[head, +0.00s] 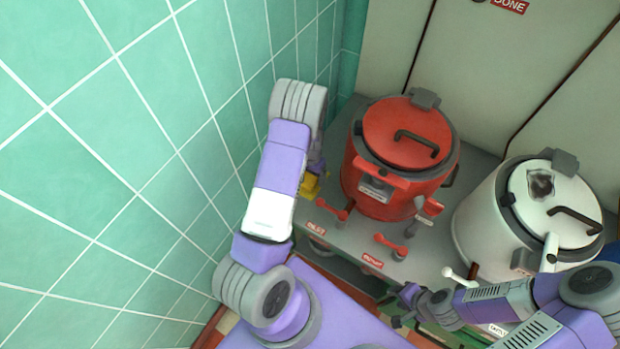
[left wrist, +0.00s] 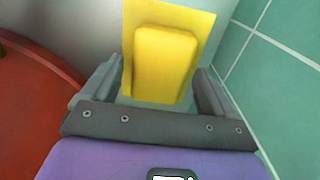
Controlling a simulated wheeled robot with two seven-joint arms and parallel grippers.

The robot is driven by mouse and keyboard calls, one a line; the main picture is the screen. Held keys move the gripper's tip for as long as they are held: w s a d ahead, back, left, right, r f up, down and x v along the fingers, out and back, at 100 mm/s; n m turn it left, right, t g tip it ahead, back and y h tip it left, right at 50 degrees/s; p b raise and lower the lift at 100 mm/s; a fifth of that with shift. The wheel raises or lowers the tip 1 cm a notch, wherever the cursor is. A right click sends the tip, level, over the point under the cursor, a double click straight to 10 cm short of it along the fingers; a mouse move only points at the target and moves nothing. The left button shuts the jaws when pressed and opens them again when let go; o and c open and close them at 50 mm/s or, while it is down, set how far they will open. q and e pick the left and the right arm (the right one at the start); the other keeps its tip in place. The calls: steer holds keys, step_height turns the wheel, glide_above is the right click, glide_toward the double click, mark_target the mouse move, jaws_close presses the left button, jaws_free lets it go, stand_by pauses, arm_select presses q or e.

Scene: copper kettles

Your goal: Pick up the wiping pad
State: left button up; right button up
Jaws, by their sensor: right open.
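The wiping pad (head: 309,186) is yellow and sits by the tiled wall, left of the red kettle, partly hidden behind my left arm in the head view. In the left wrist view the pad (left wrist: 165,62) shows as a yellow plate with a raised block. My left gripper (left wrist: 160,80) has its fingers apart, one on each side of the pad's near end. A narrow gap shows on the right; contact on the left is unclear. My right gripper (head: 402,304) is open and empty in front of the white kettle.
The red kettle (head: 374,187) stands close right of the left gripper, and the green tiled wall (head: 130,130) is close on its left. The white kettle (head: 478,232) stands further right. Red tap handles (head: 390,244) stick up at the grey counter's front.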

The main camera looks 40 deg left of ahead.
mark_target(310, 176)
arm_select(q)
steer(key=c, duration=0.9)
step_height(310, 176, up, 10)
steer(key=p, duration=0.3)
